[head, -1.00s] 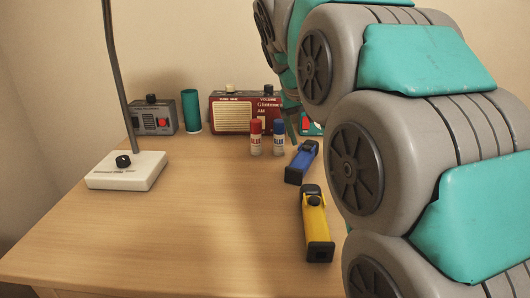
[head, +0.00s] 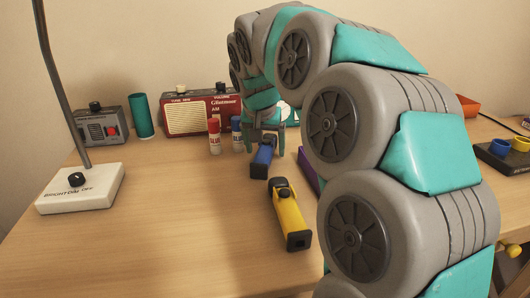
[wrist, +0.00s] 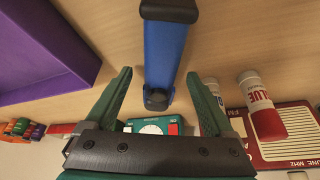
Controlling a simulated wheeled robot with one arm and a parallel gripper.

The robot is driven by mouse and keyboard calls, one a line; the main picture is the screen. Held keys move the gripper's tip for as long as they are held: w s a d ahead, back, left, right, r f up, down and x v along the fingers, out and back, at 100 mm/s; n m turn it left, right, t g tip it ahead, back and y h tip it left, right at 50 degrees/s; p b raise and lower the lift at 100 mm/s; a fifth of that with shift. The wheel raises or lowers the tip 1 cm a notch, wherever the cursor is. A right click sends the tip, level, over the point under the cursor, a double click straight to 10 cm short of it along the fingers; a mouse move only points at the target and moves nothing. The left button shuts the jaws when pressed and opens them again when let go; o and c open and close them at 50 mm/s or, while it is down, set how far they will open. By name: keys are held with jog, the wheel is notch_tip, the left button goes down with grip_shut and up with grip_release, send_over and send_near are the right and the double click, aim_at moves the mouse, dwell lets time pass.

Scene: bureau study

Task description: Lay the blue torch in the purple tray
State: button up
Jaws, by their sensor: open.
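The blue torch (head: 262,160) lies on the desk, with a dark end nearest the head camera. My gripper (head: 266,150) is open at the torch's far end, pointing down. In the wrist view the torch (wrist: 165,50) runs between the spread fingers of my gripper (wrist: 158,76), with a gap on each side; nothing is gripped. The purple tray (wrist: 40,45) fills the upper left of the wrist view, its visible floor bare. In the head view only a sliver of the purple tray (head: 308,170) shows, the rest hidden behind my arm.
A yellow torch (head: 289,215) lies nearer. Two glue sticks, one red-capped (head: 214,136) and one blue-capped (head: 237,134), stand left of my gripper. Behind are a red radio (head: 201,115), a green cylinder (head: 142,116) and a grey box (head: 98,126).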

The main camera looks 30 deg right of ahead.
jog(key=shift+w+d+f, duration=0.1)
jog(key=shift+f, duration=0.35)
jog(key=shift+c, duration=0.4)
grip_shut()
